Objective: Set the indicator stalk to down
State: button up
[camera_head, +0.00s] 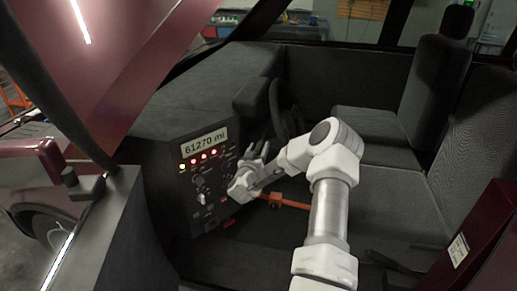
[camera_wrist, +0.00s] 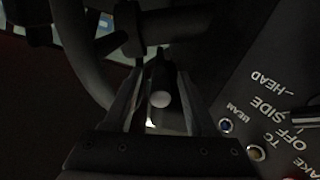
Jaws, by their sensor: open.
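A dark stalk with a pale rounded tip (camera_wrist: 161,98), seemingly the indicator stalk, points toward the camera in the wrist view. It comes from the dark steering column area behind. My gripper (camera_wrist: 158,84) is open, with one finger on each side of the stalk. I cannot tell whether either finger touches it. In the head view my gripper (camera_head: 258,153) is in front of the steering wheel (camera_head: 284,105), just right of the dash panel. The stalk cannot be made out there.
The dash panel (camera_head: 183,178) with knobs, lights and a mileage display stands close left of my gripper. In the wrist view its labelled face (camera_wrist: 270,110) is at the right. The steering wheel rim (camera_wrist: 82,62) is at the left. Seats (camera_head: 435,85) stand behind; an orange-red bar (camera_head: 292,203) runs below.

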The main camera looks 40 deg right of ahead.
grip_shut()
dwell(1.4)
